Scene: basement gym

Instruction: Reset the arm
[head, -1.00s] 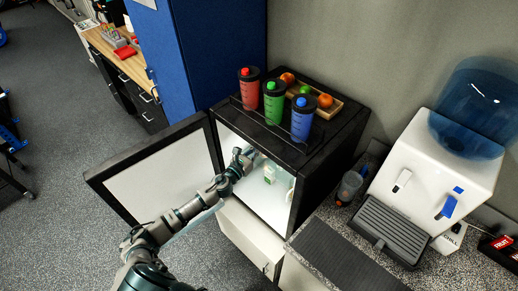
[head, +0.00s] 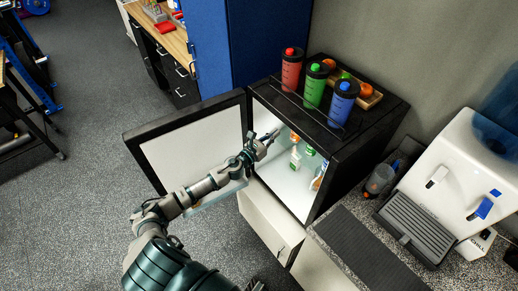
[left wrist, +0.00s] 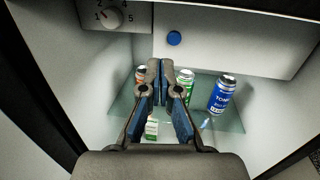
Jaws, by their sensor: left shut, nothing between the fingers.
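My left arm reaches in from the bottom of the head view. My left gripper (head: 272,137) is at the opening of the small black fridge (head: 345,150), near the open door's hinge side. In the left wrist view the gripper (left wrist: 163,68) is shut, its fingers together with nothing between them. It points into the fridge interior, in front of a glass shelf (left wrist: 234,122). My right gripper is not seen clearly in the head view.
The fridge door (head: 200,150) stands open to the left. Inside are a blue can (left wrist: 222,94), a green can (left wrist: 187,84) and a small carton (left wrist: 151,128). Red (head: 292,70), green (head: 315,86) and blue (head: 343,102) bottles stand on top. A water dispenser (head: 455,180) is at right.

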